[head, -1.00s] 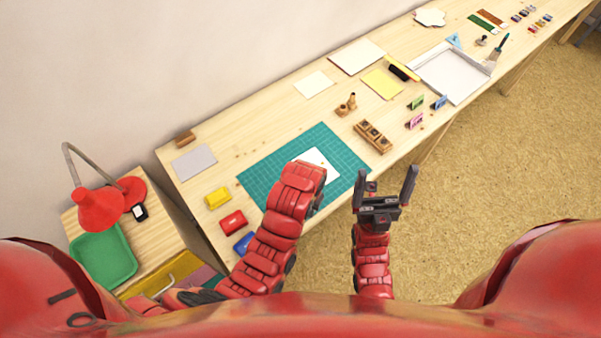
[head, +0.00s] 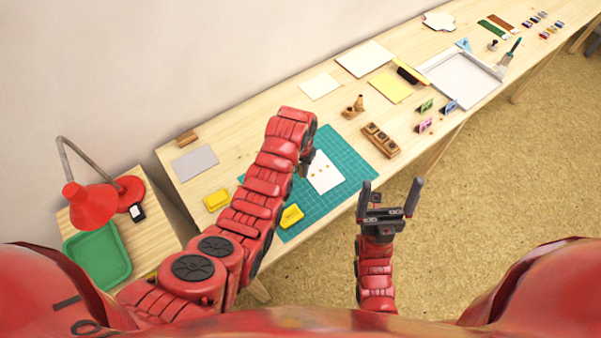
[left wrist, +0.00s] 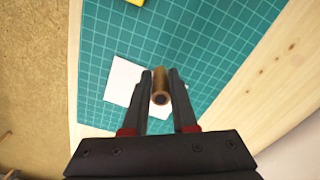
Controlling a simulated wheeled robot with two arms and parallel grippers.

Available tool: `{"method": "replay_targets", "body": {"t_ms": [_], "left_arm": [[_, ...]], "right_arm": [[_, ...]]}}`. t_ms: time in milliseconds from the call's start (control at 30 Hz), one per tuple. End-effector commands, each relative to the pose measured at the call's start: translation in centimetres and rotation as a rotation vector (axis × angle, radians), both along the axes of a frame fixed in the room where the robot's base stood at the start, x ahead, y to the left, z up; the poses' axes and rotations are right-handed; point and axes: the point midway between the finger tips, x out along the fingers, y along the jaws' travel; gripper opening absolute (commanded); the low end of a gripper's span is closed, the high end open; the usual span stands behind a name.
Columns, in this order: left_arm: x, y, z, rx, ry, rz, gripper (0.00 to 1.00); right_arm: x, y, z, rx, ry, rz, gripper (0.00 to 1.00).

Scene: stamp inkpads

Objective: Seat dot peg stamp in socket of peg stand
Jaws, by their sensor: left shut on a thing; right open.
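The dot peg stamp (left wrist: 160,84), a small wooden cylinder with a dark end, is held upright-looking between the fingertips of my left gripper (left wrist: 161,88) in the left wrist view. In the head view my left gripper (head: 306,168) is over the green mat beside the white card, and the stamp is mostly hidden there. A small wooden stand with an upright peg (head: 355,105), which looks like the peg stand, sits behind the mat to the right; its free socket is too small to make out. My right gripper (head: 391,205) is open and empty, off the table's front edge.
A white card (head: 324,177) with several orange dots lies on the green cutting mat (head: 350,165). Yellow pads (head: 291,216) lie near my left arm. Table between mat and peg stand is clear.

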Motion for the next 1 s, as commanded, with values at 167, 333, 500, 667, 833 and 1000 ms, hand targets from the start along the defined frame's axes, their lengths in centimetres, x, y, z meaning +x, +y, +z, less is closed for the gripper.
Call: {"method": "replay_targets", "body": {"t_ms": [167, 333, 500, 667, 833, 1000], "left_arm": [[0.1, 0.0, -1.1, 0.0, 0.003, 0.0, 0.0], [0.1, 0.0, -2.7, 0.001, 0.005, 0.0, 0.0], [0.1, 0.0, -3.4, 0.0, -0.001, 0.0, 0.0], [0.1, 0.0, -3.5, 0.0, -0.001, 0.0, 0.0], [0.1, 0.0, -3.8, 0.0, -0.001, 0.0, 0.0], [0.2, 0.0, -3.8, 0.0, -0.001, 0.001, 0.47]], "right_arm": [[0.0, 0.0, 1.4, 0.0, 0.0, 0.0, 0.94], [0.0, 0.0, 2.0, 0.0, 0.0, 0.0, 0.94], [0.0, 0.0, 2.1, 0.0, 0.0, 0.0, 0.94], [0.0, 0.0, 2.1, 0.0, 0.0, 0.0, 0.94], [0.0, 0.0, 1.8, 0.0, 0.0, 0.0, 0.94], [0.0, 0.0, 1.8, 0.0, 0.0, 0.0, 0.94]]}}
